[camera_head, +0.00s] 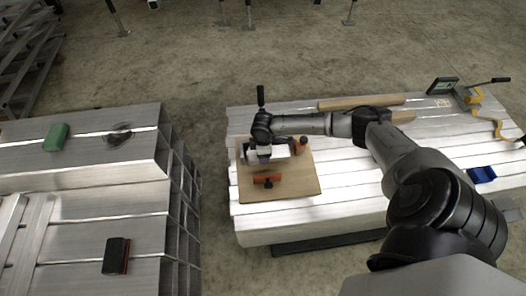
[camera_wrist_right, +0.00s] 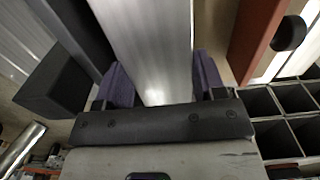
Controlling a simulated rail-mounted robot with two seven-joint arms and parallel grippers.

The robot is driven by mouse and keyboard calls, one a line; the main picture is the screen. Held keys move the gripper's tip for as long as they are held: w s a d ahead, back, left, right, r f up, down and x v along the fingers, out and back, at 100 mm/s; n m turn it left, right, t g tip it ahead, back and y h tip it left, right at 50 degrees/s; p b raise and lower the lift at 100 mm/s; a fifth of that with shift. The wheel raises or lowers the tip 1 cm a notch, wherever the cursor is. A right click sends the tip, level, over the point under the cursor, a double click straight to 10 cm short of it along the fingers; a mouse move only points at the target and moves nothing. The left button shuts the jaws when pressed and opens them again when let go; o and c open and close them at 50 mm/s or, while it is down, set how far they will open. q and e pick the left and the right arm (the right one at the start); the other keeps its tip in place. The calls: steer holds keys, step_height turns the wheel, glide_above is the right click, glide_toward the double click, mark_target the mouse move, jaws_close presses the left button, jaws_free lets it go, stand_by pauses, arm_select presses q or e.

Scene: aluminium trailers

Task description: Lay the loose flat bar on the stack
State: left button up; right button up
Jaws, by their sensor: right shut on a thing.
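My right gripper (camera_head: 266,156) is over a brown board on the right-hand aluminium bed. In the right wrist view my right gripper (camera_wrist_right: 152,92) has its purple-padded fingers closed on the sides of a flat silvery bar (camera_wrist_right: 150,40), which runs away from the fingers to the top edge. In the head view the arm hides most of the bar; whether it touches the board cannot be told. On the left, flat bars (camera_head: 36,232) lie side by side on a stack of aluminium profiles (camera_head: 85,215). My left gripper is not in view.
The brown board (camera_head: 300,187) carries an orange clamp-like piece (camera_head: 267,178) close to my right gripper. A green block (camera_head: 57,136) and a dark block (camera_head: 116,256) sit on the left profiles. A floor gap separates both sides.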

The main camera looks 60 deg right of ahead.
steer(key=o, duration=1.1)
steer(key=shift+o, duration=1.1)
step_height(320, 180, up, 14)
steer(key=p, duration=0.6)
